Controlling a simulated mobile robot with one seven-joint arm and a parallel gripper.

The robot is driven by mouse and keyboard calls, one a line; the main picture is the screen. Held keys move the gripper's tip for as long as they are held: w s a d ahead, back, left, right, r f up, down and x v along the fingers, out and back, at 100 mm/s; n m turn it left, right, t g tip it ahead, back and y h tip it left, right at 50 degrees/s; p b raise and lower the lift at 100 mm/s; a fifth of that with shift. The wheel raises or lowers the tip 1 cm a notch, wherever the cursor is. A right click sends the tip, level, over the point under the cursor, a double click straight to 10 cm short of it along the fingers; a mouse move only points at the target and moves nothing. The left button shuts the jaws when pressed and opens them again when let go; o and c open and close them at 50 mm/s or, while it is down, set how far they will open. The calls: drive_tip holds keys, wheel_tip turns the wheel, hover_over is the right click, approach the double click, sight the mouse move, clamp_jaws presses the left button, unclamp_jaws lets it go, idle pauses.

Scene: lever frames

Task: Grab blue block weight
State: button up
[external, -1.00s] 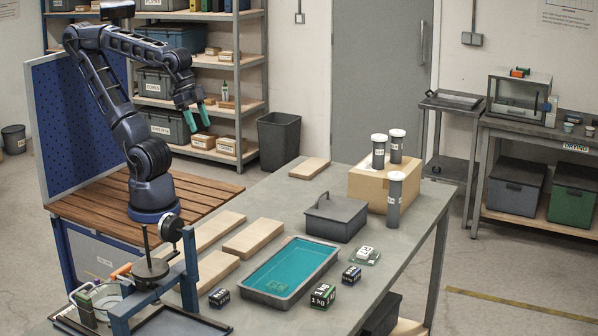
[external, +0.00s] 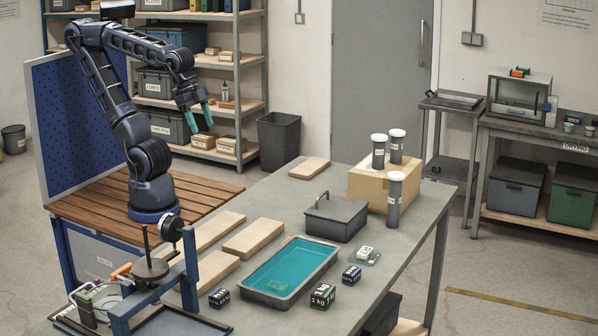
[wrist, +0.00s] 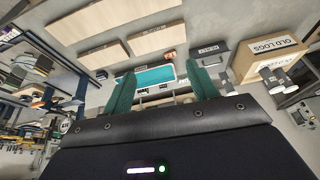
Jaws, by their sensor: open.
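Two small dark-blue block weights with white labels are on the bench in the external view. One (external: 351,275) is right of the teal-filled tray and the other (external: 219,297) is at the tray's near left corner. A green block weight (external: 322,296) stands close by the right one. My gripper (external: 200,118) hangs high, well away from the blocks, toward the shelves at the back left. Its teal fingers are apart and empty; they also show in the wrist view (wrist: 161,70). In the wrist view the blocks are too small to tell apart.
The teal-filled tray (external: 246,289) lies mid-bench. A lidded grey box (external: 336,222) and a carton (external: 368,190) with several capped cylinders stand behind it. A pale weight on a green base (external: 366,254) sits near the right edge. Wooden boards (external: 253,238) lie left of the tray.

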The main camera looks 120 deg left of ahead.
drive_tip(key=w+d+f+m, duration=0.2)
drive_tip(key=w+d+m, duration=0.25)
drive_tip(key=w, duration=0.45)
drive_tip(key=m+g+h, duration=0.4)
drive_tip(key=m+h, duration=0.1)
drive_tip(key=m, duration=0.8)
approach(219, 293)
drive_tip(key=x, duration=0.5)
drive_tip(key=shift+f, duration=0.3)
drive_tip(key=x, duration=0.4)
drive_tip(key=shift+d+f, duration=0.3)
clamp_jaws()
